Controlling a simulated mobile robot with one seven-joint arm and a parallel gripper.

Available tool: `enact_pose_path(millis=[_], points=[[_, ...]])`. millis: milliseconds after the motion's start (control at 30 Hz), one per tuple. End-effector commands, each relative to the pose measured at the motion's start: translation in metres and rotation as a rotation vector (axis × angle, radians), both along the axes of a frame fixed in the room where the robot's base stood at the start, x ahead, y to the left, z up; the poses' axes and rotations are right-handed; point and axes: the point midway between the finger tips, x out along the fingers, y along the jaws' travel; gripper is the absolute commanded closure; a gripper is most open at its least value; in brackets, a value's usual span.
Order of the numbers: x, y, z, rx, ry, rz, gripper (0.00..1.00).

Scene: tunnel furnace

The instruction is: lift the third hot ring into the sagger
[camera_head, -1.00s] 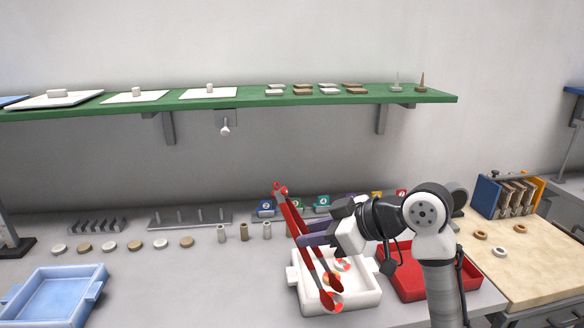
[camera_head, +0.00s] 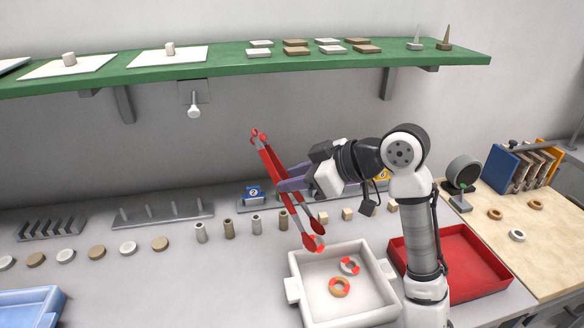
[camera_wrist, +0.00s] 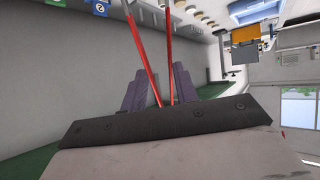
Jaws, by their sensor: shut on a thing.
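My gripper (camera_head: 295,181) is shut on a pair of red tongs (camera_head: 273,168). The tongs slant, hinge end at upper left, with their two tips apart at lower right. In the wrist view the red tong legs (camera_wrist: 150,60) run between my purple fingers (camera_wrist: 163,90). A small orange-red patch (camera_head: 319,244) shows at the lower tip, near the tray's back left; I cannot tell if it is a ring.
A red tray (camera_head: 470,254) stands right of the white one. Small cylinders (camera_head: 229,229) and discs (camera_head: 97,252) stand left on the bench. A blue tray (camera_head: 25,308) is at lower left. A green shelf (camera_head: 230,70) hangs above. Rings (camera_head: 517,235) lie on the wooden board (camera_head: 500,265).

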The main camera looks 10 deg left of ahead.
Motion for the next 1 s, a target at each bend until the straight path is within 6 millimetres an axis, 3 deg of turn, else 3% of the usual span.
enact_pose_path(millis=[267, 800, 1000], points=[[0.000, 0.000, -0.012, 0.000, -0.001, -0.001, 1.00], [0.000, 0.000, -0.074, 0.000, -0.001, -0.001, 1.00], [0.000, 0.000, -0.088, 0.000, -0.001, 0.000, 1.00]])
